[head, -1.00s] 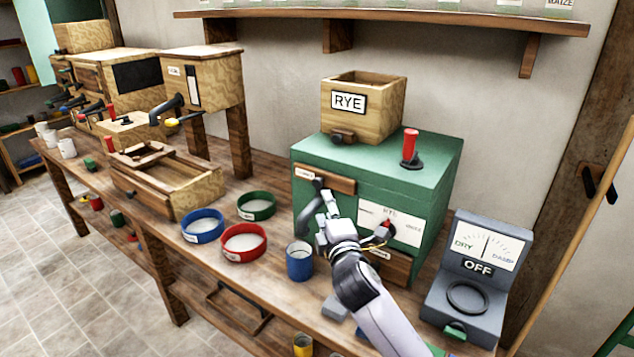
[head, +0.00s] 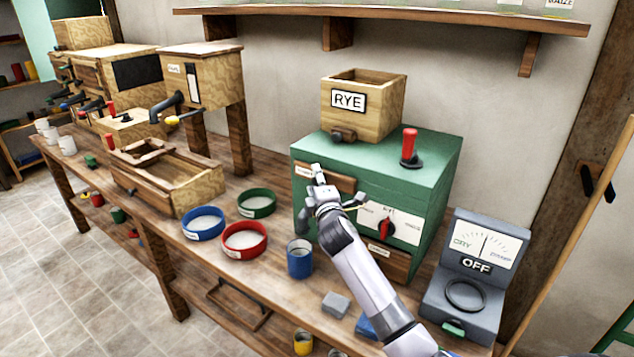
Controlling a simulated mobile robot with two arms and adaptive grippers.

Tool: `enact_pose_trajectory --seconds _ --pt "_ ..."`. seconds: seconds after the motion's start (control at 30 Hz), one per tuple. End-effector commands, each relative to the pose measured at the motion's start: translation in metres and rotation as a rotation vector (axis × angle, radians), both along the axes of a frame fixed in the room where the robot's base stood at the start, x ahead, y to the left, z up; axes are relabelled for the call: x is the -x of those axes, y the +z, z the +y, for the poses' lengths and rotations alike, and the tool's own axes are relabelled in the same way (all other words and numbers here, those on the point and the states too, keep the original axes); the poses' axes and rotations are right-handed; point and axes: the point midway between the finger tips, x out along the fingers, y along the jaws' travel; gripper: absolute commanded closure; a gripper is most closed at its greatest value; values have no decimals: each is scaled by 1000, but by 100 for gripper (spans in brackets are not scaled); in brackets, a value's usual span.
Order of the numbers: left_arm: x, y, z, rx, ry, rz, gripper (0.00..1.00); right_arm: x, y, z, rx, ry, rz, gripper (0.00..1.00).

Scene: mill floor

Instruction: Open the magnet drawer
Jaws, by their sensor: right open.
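A green machine (head: 400,166) stands on the bench with a wooden drawer front (head: 340,182) set high in its face. That front looks flush with the machine. A small label at its left end is too small to read for certain. My right gripper (head: 338,185) is open in front of this drawer front, one finger over its left part and the other lower to the right. The gripper hides the drawer's handle, and I cannot tell whether it touches. A second wooden front (head: 388,259) is lower down. My left gripper is not in view.
A red knob (head: 385,229) sits right of my gripper. A blue cup (head: 299,258) stands close left of my arm. A grey meter (head: 465,275) is at the right.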

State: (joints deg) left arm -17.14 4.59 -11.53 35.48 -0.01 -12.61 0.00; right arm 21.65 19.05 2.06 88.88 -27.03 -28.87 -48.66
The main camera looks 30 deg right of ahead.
Motion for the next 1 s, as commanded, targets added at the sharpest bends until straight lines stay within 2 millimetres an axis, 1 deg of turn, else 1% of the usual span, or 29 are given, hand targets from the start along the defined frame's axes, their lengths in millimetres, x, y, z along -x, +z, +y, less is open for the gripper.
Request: enact_pose_trajectory --seconds 0.07,0.7,1.0 --pt "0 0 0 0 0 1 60 0 0 0 0 0 0 57" --pt "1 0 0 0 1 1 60 1 0 0 0 0 0 100" --pt "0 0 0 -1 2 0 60 0 0 0 0 0 0 100"
